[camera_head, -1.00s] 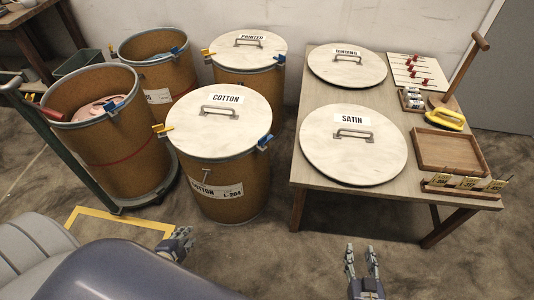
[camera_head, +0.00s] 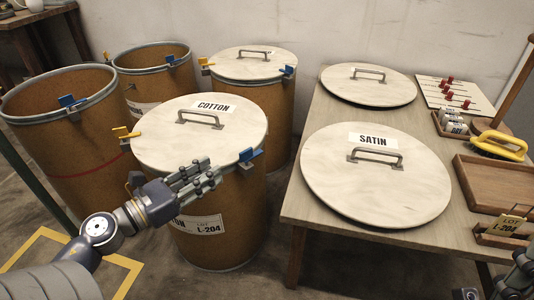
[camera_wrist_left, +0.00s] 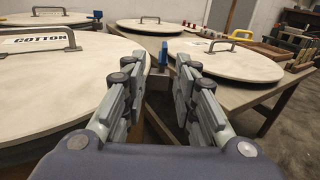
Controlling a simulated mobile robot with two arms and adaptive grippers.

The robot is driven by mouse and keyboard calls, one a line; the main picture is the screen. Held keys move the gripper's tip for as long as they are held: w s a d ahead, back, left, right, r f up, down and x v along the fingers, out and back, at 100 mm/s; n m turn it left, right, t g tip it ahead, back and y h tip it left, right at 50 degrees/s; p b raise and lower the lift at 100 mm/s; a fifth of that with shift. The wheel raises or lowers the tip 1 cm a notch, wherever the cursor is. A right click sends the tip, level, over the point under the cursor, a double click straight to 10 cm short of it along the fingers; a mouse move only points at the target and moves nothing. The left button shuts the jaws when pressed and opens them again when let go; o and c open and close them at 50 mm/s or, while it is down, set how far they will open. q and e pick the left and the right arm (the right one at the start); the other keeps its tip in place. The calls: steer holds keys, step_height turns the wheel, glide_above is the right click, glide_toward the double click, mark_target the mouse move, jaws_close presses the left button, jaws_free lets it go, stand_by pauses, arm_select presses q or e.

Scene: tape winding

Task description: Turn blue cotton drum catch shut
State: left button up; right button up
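The cotton drum (camera_head: 222,235) stands upright with its pale lid (camera_head: 180,135) on, labelled COTTON. Its blue catch (camera_head: 248,155) sticks out at the right rim, and a yellow catch (camera_head: 126,134) sits at the left rim. My left gripper (camera_head: 212,178) is over the drum's front rim, fingers pointing right towards the blue catch. In the left wrist view the blue catch (camera_wrist_left: 163,55) appears between the tips of the open, empty fingers (camera_wrist_left: 165,68), apparently still ahead of them. My right gripper (camera_head: 500,285) is at the bottom right corner, partly cut off, its fingers apart.
The table (camera_head: 305,190) at right holds the SATIN lid (camera_head: 375,195), another lid (camera_head: 368,90), a wooden tray (camera_head: 490,185) and a yellow-handled brush (camera_head: 498,145). The printed drum (camera_head: 265,105) stands behind. Two open drums (camera_head: 70,150) (camera_head: 150,85) stand left and behind.

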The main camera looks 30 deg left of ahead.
mark_target(240, 156)
arm_select(q)
steer(key=shift+m, duration=0.4)
steer(key=x, duration=1.1)
steer(key=shift+w+d+r+b, duration=0.15)
steer(key=shift+d+r+b, duration=0.1)
steer(key=shift+d+b, duration=0.15)
jaws_close()
